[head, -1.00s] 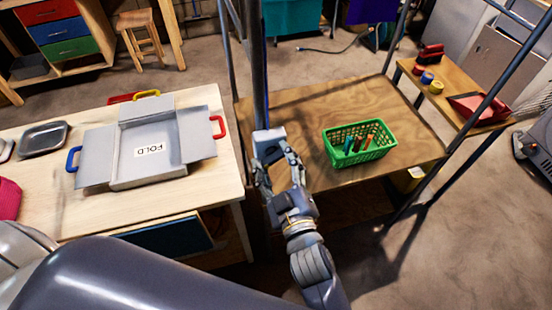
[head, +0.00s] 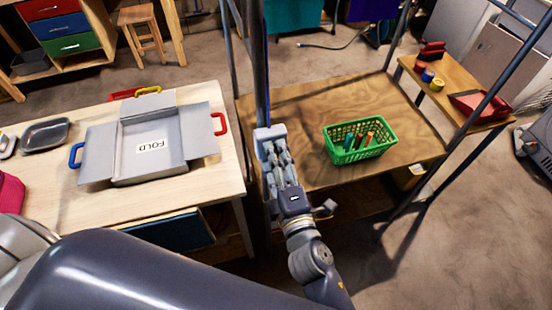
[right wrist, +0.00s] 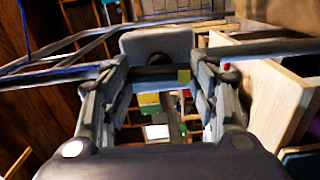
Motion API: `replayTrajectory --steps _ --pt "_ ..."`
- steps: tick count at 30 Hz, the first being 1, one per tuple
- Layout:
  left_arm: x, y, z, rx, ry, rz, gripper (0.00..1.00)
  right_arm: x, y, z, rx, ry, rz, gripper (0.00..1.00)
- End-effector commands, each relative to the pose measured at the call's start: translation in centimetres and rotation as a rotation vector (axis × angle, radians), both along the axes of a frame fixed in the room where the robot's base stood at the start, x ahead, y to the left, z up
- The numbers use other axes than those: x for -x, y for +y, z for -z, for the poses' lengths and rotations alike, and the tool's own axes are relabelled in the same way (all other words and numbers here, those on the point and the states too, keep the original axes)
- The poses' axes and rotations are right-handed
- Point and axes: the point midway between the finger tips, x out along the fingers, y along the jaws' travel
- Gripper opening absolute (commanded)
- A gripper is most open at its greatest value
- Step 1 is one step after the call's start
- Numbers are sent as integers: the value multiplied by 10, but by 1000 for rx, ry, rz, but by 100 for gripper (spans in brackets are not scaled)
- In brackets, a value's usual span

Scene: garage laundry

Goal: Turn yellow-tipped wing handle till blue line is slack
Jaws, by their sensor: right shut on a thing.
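My right gripper (head: 274,152) is at the dark upright post of the metal rack, against a pale grey block (head: 270,133) on that post. In the right wrist view the grey block (right wrist: 157,45) stands beyond my two fingers. A small yellow tip (right wrist: 184,76) shows between the fingers, next to the dark wing handle (right wrist: 158,72), which the fingers are shut on. Most of the handle is hidden. A thin blue line (right wrist: 24,22) shows at the upper left of the wrist view; I cannot tell how tight it is. My left gripper is not in view.
A wooden table (head: 226,175) with a grey folding box (head: 150,172) stands left of the gripper. A green basket (head: 358,154) with several items sits on the rack's wooden shelf (head: 300,105). A side shelf (head: 456,108) is at right. Open floor lies at lower right.

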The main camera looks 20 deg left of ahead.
Motion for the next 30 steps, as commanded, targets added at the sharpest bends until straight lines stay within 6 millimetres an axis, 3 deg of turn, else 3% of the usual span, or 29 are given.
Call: replayTrajectory --steps 30 --pt "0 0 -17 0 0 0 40 -1 -1 2 766 -517 -1 31"
